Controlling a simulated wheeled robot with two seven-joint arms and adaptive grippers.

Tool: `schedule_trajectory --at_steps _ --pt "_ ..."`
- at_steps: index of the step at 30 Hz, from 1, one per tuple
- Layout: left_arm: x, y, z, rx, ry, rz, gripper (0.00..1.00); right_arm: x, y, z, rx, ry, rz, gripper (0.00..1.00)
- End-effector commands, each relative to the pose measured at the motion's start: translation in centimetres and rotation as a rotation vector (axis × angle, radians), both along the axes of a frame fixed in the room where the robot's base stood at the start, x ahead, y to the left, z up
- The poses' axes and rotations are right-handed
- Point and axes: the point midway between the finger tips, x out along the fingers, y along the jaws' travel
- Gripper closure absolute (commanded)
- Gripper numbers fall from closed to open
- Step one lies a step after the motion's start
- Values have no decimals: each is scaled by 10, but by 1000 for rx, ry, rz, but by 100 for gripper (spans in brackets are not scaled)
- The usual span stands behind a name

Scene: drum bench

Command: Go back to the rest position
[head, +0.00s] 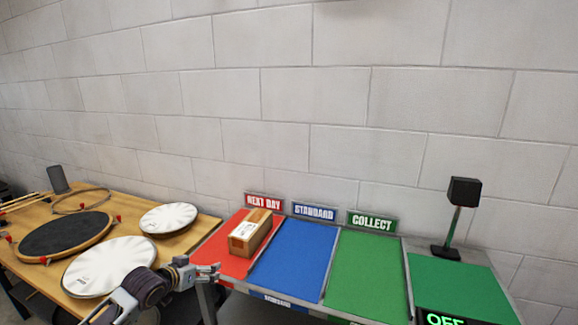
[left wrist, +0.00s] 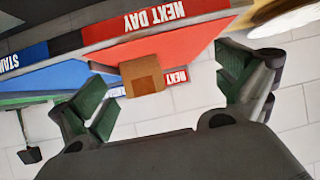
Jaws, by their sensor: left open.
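My left gripper (head: 207,271) is at the front left edge of the red NEXT DAY bay, low in the head view. In the left wrist view its two green-padded fingers (left wrist: 172,92) stand wide apart with nothing between them touching. A brown cardboard box (head: 250,232) with a white label lies on the red NEXT DAY bay (head: 222,262), apart from the gripper. The box also shows in the left wrist view (left wrist: 142,72), beyond the fingers. My right gripper is in neither view.
The blue STANDARD bay (head: 293,258) and green COLLECT bay (head: 365,275) are empty. A black device on a stand (head: 463,192) rises at the right, behind an OFF display (head: 445,318). A wooden bench (head: 125,208) at left holds drum heads (head: 110,266) and a dark round drum (head: 66,236).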

Motion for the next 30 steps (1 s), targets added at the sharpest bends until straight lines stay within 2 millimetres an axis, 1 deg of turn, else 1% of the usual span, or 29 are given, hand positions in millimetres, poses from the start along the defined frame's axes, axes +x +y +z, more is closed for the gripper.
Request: schedule_trajectory --at_steps 1,2,4,8,9,11,12,14,15,17,18,20,21,23,24,26,27,29,30 --pt "1 6 -15 1 14 14 0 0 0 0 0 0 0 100" --pt "2 9 -24 1 21 22 0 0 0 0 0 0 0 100" --pt "4 19 -47 3 38 44 0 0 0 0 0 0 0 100" --pt "3 38 -98 15 78 86 0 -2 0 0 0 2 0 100" --pt "1 43 -114 20 90 98 0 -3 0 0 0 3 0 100" --pt "-3 51 -139 25 111 115 0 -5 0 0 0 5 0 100" --pt "-6 56 -156 33 125 126 0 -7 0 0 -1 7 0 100" --pt "-13 63 -181 39 147 141 0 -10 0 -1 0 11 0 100" --pt "-18 68 -198 47 162 151 0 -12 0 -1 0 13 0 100" --pt "-27 73 -223 55 186 163 0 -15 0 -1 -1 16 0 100" --pt "-33 77 -240 63 202 170 0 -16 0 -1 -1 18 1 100" --pt "-44 81 -265 72 226 181 0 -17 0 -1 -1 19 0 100" --pt "-52 84 -282 79 244 187 0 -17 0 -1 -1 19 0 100" --pt "-65 88 -306 89 267 195 0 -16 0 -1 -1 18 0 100" --pt "-74 90 -322 97 285 200 0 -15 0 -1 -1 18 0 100" --pt "-89 92 -345 107 310 206 0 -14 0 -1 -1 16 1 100" --pt "-99 94 -360 114 328 210 0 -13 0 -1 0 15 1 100" --pt "-116 95 -383 125 353 213 0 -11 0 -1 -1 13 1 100" --pt "-127 95 -397 132 371 215 0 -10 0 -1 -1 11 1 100"
